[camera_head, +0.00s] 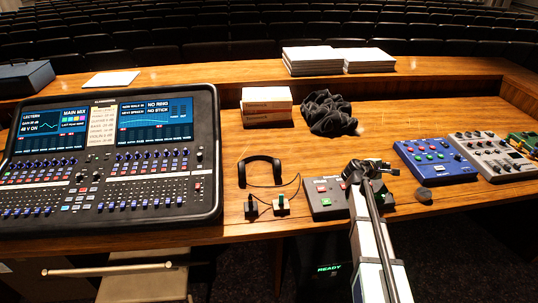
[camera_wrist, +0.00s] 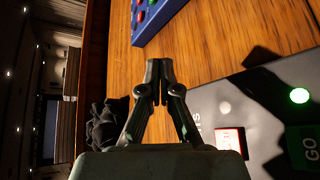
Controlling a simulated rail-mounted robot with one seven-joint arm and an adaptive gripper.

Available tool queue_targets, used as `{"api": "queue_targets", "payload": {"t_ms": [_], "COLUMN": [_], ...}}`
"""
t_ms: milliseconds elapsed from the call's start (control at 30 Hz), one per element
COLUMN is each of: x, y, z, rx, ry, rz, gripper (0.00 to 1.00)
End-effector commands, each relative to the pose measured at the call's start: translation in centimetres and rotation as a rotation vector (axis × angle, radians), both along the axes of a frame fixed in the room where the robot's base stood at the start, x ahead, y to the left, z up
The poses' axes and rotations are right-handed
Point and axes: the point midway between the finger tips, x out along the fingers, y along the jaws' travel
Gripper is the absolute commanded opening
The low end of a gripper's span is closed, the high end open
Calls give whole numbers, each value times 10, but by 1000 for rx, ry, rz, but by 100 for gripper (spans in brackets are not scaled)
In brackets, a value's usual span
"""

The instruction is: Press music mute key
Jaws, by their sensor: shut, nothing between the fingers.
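The mixing desk (camera_head: 108,160) is a large black console at the left in the head view, with two lit screens, rows of faders and small coloured keys. Its key labels are too small to read, so I cannot tell which is the music mute key. My gripper (camera_head: 366,166) is right of the desk, over or near a small grey control box (camera_head: 313,200). In the wrist view my gripper (camera_wrist: 159,68) is shut and empty. The control box (camera_wrist: 259,88) shows there with a red key (camera_wrist: 231,140), a green light (camera_wrist: 299,96) and a green GO key (camera_wrist: 303,146).
A blue box (camera_head: 434,159) and a grey mixer (camera_head: 489,156) stand right. Bare wood shows behind my gripper.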

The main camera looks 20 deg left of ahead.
Motion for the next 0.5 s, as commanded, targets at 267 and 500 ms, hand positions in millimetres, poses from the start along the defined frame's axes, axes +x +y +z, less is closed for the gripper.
{"api": "queue_targets", "payload": {"t_ms": [267,500], "x": [16,13], "y": [126,231], "z": [21,36], "rx": [4,5], "ry": [45,87], "rz": [112,207], "gripper": [0,0]}}
